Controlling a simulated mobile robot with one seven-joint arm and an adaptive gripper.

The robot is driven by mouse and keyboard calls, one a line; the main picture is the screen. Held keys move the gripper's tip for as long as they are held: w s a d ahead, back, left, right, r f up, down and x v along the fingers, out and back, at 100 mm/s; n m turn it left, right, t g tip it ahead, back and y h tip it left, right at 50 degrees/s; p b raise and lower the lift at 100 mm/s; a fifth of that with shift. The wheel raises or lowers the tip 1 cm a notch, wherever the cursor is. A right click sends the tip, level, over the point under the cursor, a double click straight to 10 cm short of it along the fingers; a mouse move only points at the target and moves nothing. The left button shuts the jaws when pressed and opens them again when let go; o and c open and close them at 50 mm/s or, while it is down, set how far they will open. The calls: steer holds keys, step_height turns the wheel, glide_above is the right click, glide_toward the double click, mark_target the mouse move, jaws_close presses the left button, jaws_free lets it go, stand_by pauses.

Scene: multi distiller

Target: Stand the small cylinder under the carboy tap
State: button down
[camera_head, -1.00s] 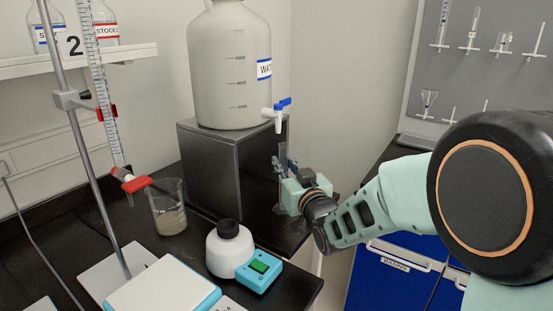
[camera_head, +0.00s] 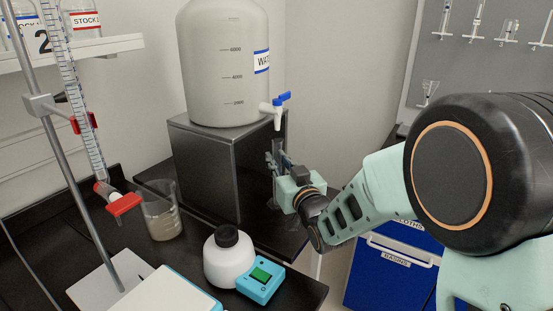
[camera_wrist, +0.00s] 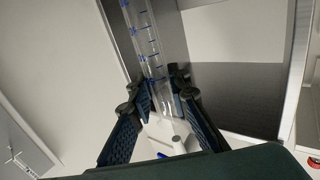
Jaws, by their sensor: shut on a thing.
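The small clear cylinder (camera_wrist: 147,40) with blue marks lies between my gripper's fingers in the wrist view. My gripper (camera_head: 281,165) (camera_wrist: 158,98) is shut on it. In the head view the gripper sits in front of the metal box's right side, below the white carboy tap (camera_head: 274,110) with its blue handle. The cylinder is mostly hidden there by the fingers. Its top looks close below the spout; I cannot tell whether it is exactly in line or whether its foot touches the bench. The carboy (camera_head: 222,75) stands on the metal box (camera_head: 205,175).
A beaker (camera_head: 161,212), a white bottle (camera_head: 229,262) and a teal device (camera_head: 262,281) stand on the dark bench left of my gripper. A clamp stand holds a burette (camera_head: 82,95) at the left. Blue drawers (camera_head: 375,278) are at the right.

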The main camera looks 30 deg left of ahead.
steer(key=shift+f, duration=0.15)
steer(key=c, duration=1.8)
jaws_free()
steer(key=shift+s+d, duration=0.1)
steer(key=shift+d, duration=0.05)
steer(key=v, duration=1.1)
steer(key=shift+s+d, duration=0.2)
steer(key=shift+s, duration=0.1)
